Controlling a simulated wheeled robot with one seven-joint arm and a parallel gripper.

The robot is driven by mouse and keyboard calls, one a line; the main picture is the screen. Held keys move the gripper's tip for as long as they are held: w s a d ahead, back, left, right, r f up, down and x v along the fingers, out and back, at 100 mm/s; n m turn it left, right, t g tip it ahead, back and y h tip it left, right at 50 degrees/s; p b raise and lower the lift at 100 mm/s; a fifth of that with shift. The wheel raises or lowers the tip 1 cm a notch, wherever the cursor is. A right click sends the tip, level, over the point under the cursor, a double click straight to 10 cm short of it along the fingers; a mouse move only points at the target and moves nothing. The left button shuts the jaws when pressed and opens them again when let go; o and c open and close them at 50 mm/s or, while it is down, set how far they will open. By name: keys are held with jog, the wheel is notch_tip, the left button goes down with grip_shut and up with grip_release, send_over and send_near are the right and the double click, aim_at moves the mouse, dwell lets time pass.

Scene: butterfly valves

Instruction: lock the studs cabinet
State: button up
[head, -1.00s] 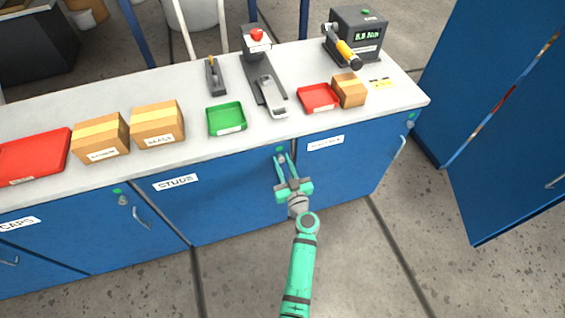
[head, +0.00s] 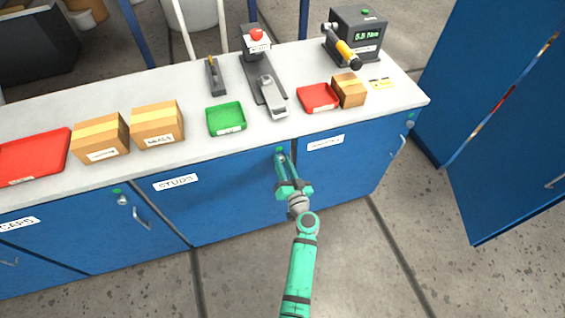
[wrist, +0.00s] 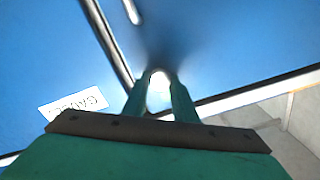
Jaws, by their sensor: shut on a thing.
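The studs cabinet (head: 225,195) is the blue door under the workbench, with a white STUDS label (head: 175,182). It looks shut, flush with its neighbours. My gripper (head: 281,158) reaches up to the door's top right corner, just below a small green mark (head: 279,149). Its fingers are shut on the round, bright metal lock knob (wrist: 159,81), with the fingertips (wrist: 158,95) on either side of it in the wrist view. The fingers hide much of the lock, and its turn position cannot be told.
The worktop (head: 180,88) above holds a green tray (head: 226,119), a red tray (head: 318,97) and cardboard boxes. The neighbouring cabinet's label (wrist: 73,106) and the door seam lie close to my fingers. A blue cabinet (head: 500,130) stands at right. The floor in front is clear.

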jog(key=m, duration=0.6)
jog(key=shift+d+m, duration=0.1)
jog(key=shift+m, duration=0.2)
jog(key=m, duration=0.5)
jog(key=shift+f+m, duration=0.15)
jog(key=shift+m, duration=0.25)
jog(key=shift+d, duration=0.1)
jog(key=o, duration=1)
jog(key=shift+o, duration=0.2)
jog(key=v, duration=1)
jog(key=shift+s, duration=0.4)
